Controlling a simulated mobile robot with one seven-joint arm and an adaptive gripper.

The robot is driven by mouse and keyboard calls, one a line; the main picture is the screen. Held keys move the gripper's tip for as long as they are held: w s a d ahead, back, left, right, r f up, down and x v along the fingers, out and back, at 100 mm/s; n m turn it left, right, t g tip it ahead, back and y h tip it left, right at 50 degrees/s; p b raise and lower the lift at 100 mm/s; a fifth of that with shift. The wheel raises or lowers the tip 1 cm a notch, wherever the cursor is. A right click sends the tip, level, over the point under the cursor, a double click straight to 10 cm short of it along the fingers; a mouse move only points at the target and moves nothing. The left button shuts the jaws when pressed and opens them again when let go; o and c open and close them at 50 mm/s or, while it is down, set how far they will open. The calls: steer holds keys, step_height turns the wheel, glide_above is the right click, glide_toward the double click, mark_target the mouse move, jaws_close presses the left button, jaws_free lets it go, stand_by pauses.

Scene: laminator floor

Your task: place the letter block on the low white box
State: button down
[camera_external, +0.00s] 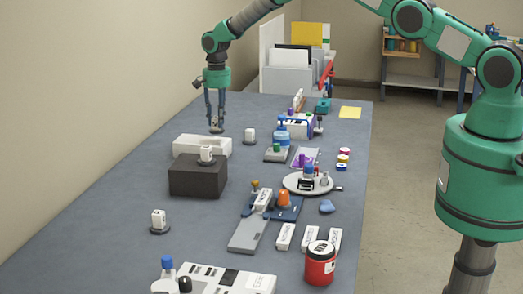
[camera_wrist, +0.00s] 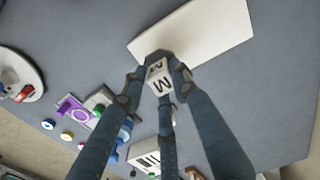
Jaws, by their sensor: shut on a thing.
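My gripper (camera_external: 216,124) is shut on a small white letter block (camera_wrist: 158,82). In the wrist view the block shows a dark "M" and sits between my fingertips. In the external view it is small and mostly hidden by the fingers. The low white box (camera_external: 190,146) lies on the table just below and left of my gripper in the picture. In the wrist view the box (camera_wrist: 205,35) is a plain pale top, and the block overlaps its edge. I cannot tell the height of the block over the table.
A dark box (camera_external: 195,182) with a white block (camera_external: 206,153) on it stands in front of the white box. Another white block (camera_external: 249,135) is to the right. A round plate (camera_external: 296,190) and several small items fill the right side. The table's left side is mostly clear.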

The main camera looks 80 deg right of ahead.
steer(key=shift+f+p, duration=0.35)
steer(key=shift+f, duration=1.35)
steer(key=shift+f, duration=0.15)
steer(key=c, duration=1.4)
jaws_free()
steer(key=shift+o, duration=0.2)
steer(key=shift+r+b, duration=0.7)
steer(key=shift+r, duration=5.4)
